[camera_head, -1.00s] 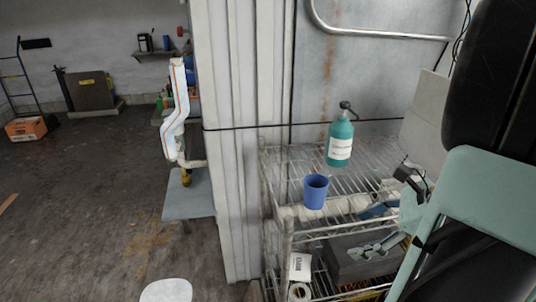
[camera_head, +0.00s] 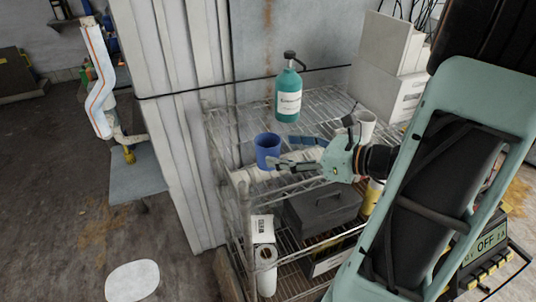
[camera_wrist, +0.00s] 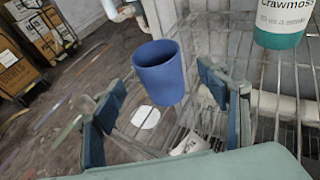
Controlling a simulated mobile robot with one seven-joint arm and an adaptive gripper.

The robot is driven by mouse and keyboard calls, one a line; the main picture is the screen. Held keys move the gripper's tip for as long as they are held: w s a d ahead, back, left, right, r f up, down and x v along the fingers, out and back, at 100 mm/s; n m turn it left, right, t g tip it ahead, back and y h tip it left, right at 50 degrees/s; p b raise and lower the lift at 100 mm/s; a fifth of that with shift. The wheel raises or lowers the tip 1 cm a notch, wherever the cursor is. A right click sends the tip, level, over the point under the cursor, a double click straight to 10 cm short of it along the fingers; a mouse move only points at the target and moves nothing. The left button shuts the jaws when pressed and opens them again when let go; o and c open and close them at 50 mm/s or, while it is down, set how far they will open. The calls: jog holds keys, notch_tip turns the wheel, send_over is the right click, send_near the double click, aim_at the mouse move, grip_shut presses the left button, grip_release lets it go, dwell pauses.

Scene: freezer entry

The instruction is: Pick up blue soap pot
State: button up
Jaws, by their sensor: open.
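The blue soap pot (camera_head: 268,151) is an open-topped blue cup standing upright on the top wire shelf (camera_head: 330,103), near its front left. My gripper (camera_head: 284,153) is open and comes at the pot from the right, its fingertips close to the pot's right side. In the wrist view, the pot (camera_wrist: 160,74) appears ahead in the gap between the open fingers (camera_wrist: 158,88). I cannot tell whether a fingertip touches it. The pot's inside looks empty, but its bottom is hidden.
A teal pump bottle (camera_head: 289,92) stands behind the pot. A white cup (camera_head: 364,125) and grey-white boxes (camera_head: 385,70) are to the right. A dark toolbox (camera_head: 318,208) and a white roll (camera_head: 265,270) are on the lower shelf. A panelled wall (camera_head: 165,110) borders the shelf's left.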

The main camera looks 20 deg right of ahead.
aim_at(268, 146)
jog(key=x, duration=0.5)
jog(key=shift+w+a+r, duration=0.2)
jog(key=shift+w+a, duration=0.05)
jog(key=shift+w, duration=0.05)
jog(key=shift+c, duration=0.3)
jog(key=c, duration=1.2)
